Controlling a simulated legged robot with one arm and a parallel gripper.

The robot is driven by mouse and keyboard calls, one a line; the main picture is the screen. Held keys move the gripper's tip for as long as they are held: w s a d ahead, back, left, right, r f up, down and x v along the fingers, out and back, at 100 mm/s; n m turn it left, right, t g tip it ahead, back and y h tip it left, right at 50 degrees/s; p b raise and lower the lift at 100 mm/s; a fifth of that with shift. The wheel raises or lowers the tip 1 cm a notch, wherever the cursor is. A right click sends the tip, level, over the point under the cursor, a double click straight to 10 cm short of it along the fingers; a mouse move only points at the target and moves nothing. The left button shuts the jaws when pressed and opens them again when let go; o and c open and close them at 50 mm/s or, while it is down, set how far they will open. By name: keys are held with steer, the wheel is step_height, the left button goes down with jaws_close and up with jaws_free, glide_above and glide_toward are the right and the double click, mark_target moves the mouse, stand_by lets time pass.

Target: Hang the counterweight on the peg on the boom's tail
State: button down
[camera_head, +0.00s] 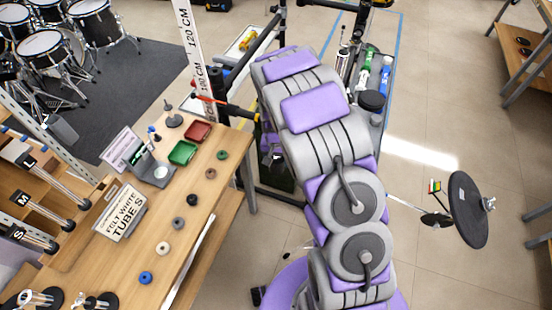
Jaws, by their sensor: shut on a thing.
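On the right a thin rod comes out from behind my arm towards a tilted black disc (468,210), perhaps the boom's other end. I cannot make out the peg. I cannot single out the counterweight either. My gripper's fingers are hidden behind my arm; only a small purple part shows beside it.
A wooden bench (60,232) on the left bears felt rings, a red tray (197,131), a green tray (183,153) and a sign (120,212). A tall centimetre scale (187,40) stands behind. Drums (45,45) are at the back left.

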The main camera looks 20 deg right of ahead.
steer(key=shift+c, duration=0.8)
jaws_free()
step_height(320, 180, up, 17)
steer(key=p, duration=0.2)
steer(key=s+r+n, duration=0.1)
steer(key=s+r, duration=0.8)
steer(key=s, duration=0.5)
steer(key=s+r+n+g, duration=0.1)
steer(key=s+r+n, duration=0.1)
steer(key=s, duration=1.9)
steer(key=shift+a+r+n+g, duration=0.35)
steer(key=shift+r+n+g, duration=0.05)
steer(key=shift+n, duration=0.3)
